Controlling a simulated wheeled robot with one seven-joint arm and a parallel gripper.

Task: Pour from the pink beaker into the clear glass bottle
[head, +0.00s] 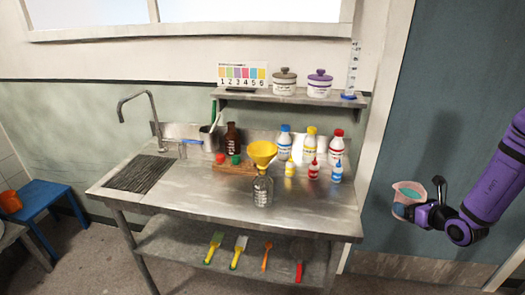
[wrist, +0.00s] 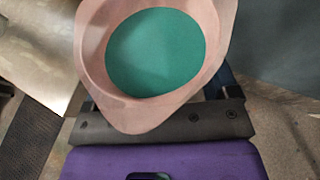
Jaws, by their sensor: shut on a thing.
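The pink beaker (head: 408,194) is held in my gripper (head: 420,200) at the right in the head view, off the right side of the steel table. The beaker (wrist: 92,50) looks upright and holds teal-green liquid (wrist: 155,50), seen from above in the wrist view. My gripper is shut on the beaker; its fingertips are mostly hidden by it. The clear glass bottle (head: 262,192) stands upright near the front of the table, with a yellow funnel (head: 262,152) in its neck. The beaker is well apart from the bottle.
The steel table (head: 200,200) has a sink (head: 140,173) at left. Behind the bottle stand a brown bottle (head: 232,138), white bottles with coloured caps and small dropper bottles. A wall shelf (head: 300,97) holds two lidded jars and a graduated cylinder (head: 352,70). The table's front right is clear.

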